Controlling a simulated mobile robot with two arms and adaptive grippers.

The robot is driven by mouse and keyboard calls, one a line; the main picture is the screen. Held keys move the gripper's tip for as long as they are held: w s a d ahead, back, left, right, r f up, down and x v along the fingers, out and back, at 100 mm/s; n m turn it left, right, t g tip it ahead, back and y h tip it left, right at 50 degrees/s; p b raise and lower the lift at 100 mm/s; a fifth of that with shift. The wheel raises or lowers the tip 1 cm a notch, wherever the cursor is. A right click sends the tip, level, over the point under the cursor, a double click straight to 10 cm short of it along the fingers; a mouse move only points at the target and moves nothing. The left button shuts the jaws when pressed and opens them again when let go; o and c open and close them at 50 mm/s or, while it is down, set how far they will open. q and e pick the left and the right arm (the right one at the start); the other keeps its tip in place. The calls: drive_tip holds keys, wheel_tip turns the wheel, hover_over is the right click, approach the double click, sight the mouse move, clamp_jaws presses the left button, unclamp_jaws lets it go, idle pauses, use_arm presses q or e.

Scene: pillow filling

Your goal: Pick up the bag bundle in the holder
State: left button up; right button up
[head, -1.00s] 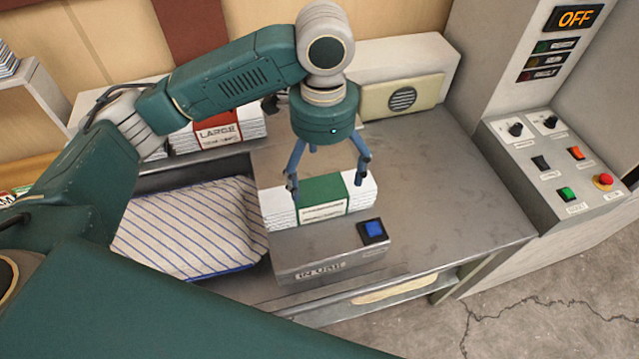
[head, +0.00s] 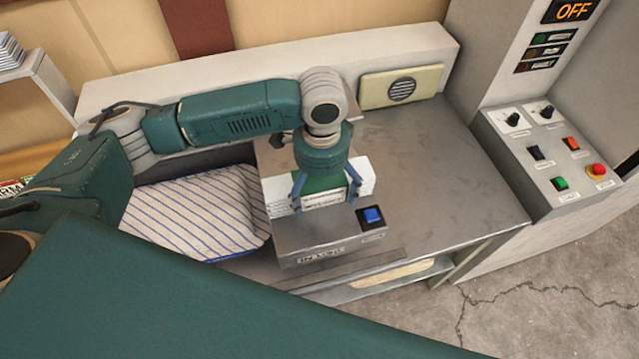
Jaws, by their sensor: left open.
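The bag bundle (head: 362,182) is a white stack with a green band, standing in the grey metal holder (head: 290,240). The holder has a blue button (head: 372,216) on its top right and an "IN USE" label on its front. My left gripper (head: 325,203) is open and points down over the bundle. Its fingers reach down at either side of the green band, and the palm hides the bundle's upper middle. I cannot tell whether the fingers touch the bundle. My right gripper is not in view.
A striped pillow (head: 200,212) lies in the recess left of the holder. A control panel (head: 550,150) with knobs and buttons stands at the right, under a lit "OFF" sign (head: 574,11). The metal worktop (head: 440,170) right of the holder is clear.

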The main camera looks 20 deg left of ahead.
use_arm(q)
drive_tip(key=c, duration=1.6)
drive_tip(key=shift+c, duration=0.4)
drive_tip(key=shift+w+r, duration=0.1)
drive_tip(key=shift+r, duration=0.1)
